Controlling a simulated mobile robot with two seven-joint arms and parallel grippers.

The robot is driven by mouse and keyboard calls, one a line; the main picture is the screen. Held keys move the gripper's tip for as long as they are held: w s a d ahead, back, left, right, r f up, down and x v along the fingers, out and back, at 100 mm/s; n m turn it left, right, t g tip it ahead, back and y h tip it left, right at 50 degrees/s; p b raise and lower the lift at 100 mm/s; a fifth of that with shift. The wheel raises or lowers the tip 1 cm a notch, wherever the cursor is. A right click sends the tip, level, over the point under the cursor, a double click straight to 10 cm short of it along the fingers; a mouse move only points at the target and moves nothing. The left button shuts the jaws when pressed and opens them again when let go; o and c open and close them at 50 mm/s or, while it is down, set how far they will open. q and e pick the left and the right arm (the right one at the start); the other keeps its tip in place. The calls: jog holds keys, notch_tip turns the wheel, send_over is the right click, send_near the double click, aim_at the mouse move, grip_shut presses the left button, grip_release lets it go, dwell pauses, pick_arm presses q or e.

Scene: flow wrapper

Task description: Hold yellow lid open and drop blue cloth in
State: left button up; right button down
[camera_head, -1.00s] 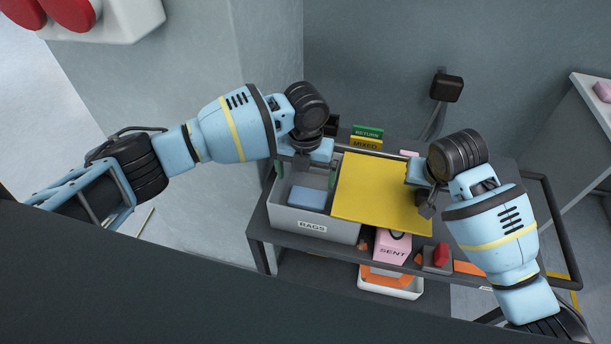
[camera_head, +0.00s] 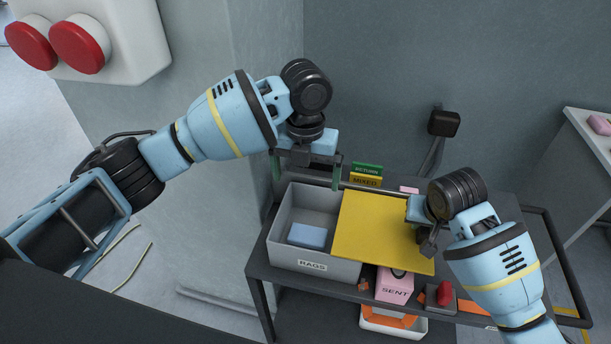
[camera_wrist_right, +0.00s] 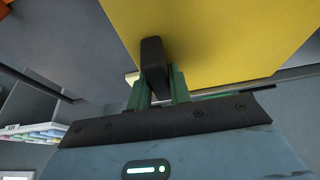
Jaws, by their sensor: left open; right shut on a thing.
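The blue cloth (camera_head: 307,235) lies flat on the floor of the grey bin labelled RAGS (camera_head: 312,266). The yellow lid (camera_head: 380,230) stands swung aside to the right of the bin's opening, leaving the left part uncovered. My left gripper (camera_head: 307,172) is open and empty above the bin's back edge, apart from the cloth. My right gripper (camera_head: 424,222) is at the lid's right side. In the right wrist view its green fingers (camera_wrist_right: 158,88) are shut on the lid's black handle (camera_wrist_right: 153,60).
RETURN (camera_head: 367,169) and MIXED (camera_head: 365,181) signs stand behind the bin. A pink SENT box (camera_head: 394,287) and a red object (camera_head: 444,292) are at the cart's front right. An orange-filled white tray (camera_head: 392,325) sits lower. A grey wall is behind.

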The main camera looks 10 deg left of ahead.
aim_at(359, 216)
jog(key=shift+a, duration=7.15)
jog(key=c, duration=1.2)
grip_release()
jog(key=shift+r, duration=0.1)
